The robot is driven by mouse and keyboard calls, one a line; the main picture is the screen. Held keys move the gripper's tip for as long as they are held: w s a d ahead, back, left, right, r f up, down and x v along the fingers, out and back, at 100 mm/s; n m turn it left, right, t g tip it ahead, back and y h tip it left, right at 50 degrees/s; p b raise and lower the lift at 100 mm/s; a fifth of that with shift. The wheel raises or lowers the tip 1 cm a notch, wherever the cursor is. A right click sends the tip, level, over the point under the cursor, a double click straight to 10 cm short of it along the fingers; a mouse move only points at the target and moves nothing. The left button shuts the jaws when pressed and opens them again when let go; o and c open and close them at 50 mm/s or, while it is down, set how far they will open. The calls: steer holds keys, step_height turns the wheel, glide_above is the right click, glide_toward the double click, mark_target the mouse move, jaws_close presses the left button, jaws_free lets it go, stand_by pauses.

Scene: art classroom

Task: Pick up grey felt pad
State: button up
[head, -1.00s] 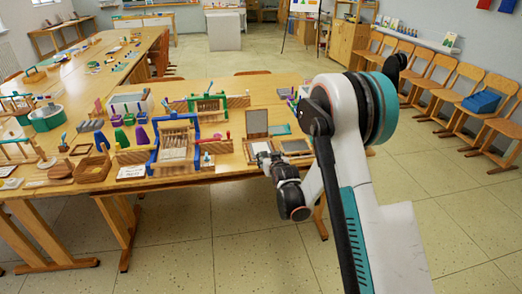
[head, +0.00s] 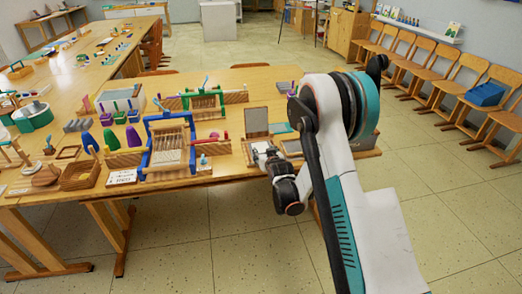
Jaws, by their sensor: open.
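A flat grey rectangle (head: 293,146), which may be the grey felt pad, lies near the table's front edge, partly hidden by my arm. I cannot tell its material at this size. My gripper (head: 264,152) is at the front edge of the table, just left of that rectangle, open and with nothing visible in it. Whether the fingers touch the table is too small to tell. A grey panel in a wooden frame (head: 257,122) stands just behind my gripper.
A blue loom (head: 168,147) stands left of my gripper, with a green loom (head: 203,100) behind it. A small teal sheet (head: 281,127) lies behind the grey rectangle. Wooden chairs (head: 442,80) line the right wall. The floor (head: 215,240) in front is clear.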

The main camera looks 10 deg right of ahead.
steer(key=c, duration=1)
steer(key=shift+c, duration=0.2)
